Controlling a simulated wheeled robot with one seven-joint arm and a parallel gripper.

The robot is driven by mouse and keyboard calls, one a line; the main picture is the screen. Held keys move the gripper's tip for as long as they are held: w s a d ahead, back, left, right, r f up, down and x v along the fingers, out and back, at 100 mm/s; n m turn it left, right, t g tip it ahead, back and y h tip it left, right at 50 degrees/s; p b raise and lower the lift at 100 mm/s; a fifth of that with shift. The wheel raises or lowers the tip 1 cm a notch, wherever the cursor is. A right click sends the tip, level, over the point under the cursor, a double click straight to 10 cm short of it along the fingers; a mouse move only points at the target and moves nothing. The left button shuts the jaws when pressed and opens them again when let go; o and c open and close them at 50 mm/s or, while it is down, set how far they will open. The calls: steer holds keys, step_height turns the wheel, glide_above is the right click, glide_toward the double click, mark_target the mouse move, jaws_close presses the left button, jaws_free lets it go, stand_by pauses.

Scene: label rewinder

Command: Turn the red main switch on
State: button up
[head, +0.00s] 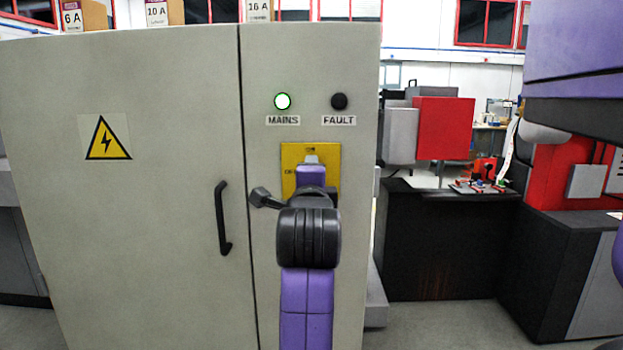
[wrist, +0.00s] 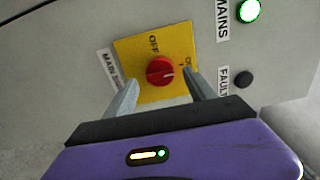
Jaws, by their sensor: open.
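The red main switch (wrist: 160,71) is a round knob on a yellow plate (wrist: 150,97), marked OFF and ON. Its pale mark points right in the wrist view, roughly toward the ON side. My gripper (wrist: 161,78) is open, with one finger at each side of the knob and empty space between. Whether the fingers touch the knob I cannot tell. In the head view my gripper (head: 311,160) is in front of the yellow plate (head: 291,155) and hides the knob. The MAINS lamp (head: 282,101) glows green; it also shows in the wrist view (wrist: 248,11).
The FAULT lamp (head: 339,101) is dark. The grey cabinet (head: 150,220) has a black door handle (head: 222,218) left of my arm and a yellow warning sign (head: 108,138). A black and red machine (head: 450,235) stands to the right.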

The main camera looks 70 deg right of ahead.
steer(key=v, duration=0.5)
steer(key=shift+s, duration=0.1)
stand_by(0.5)
